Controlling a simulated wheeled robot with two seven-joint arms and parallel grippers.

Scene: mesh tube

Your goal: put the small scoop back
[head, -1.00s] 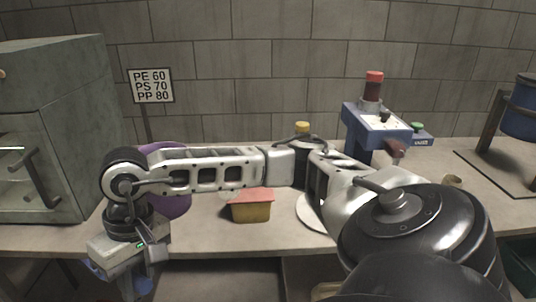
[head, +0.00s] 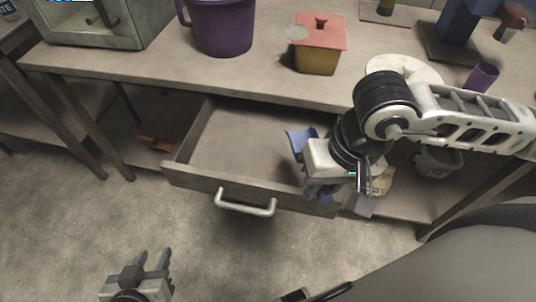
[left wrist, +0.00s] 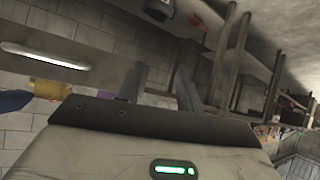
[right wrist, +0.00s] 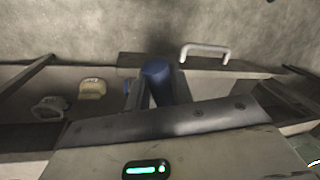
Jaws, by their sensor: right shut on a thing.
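My right gripper (head: 318,176) is shut on a blue scoop (head: 300,141), held above the right end of an open drawer (head: 240,140). In the right wrist view the scoop (right wrist: 156,75) stands out between the fingers, and the drawer handle (right wrist: 205,50) is beyond it. The visible drawer floor is bare; its right end is hidden behind my gripper. My left gripper (head: 147,264) is low over the floor, clear of the drawer; its fingers (left wrist: 158,88) are apart with nothing between them.
A red scoop (head: 154,143) lies on the lower shelf left of the drawer. On the worktop stand a purple bucket (head: 222,25) and a yellow box with a red lid (head: 318,60). A grey container (head: 438,160) is below the bench at right. Floor ahead of the drawer is clear.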

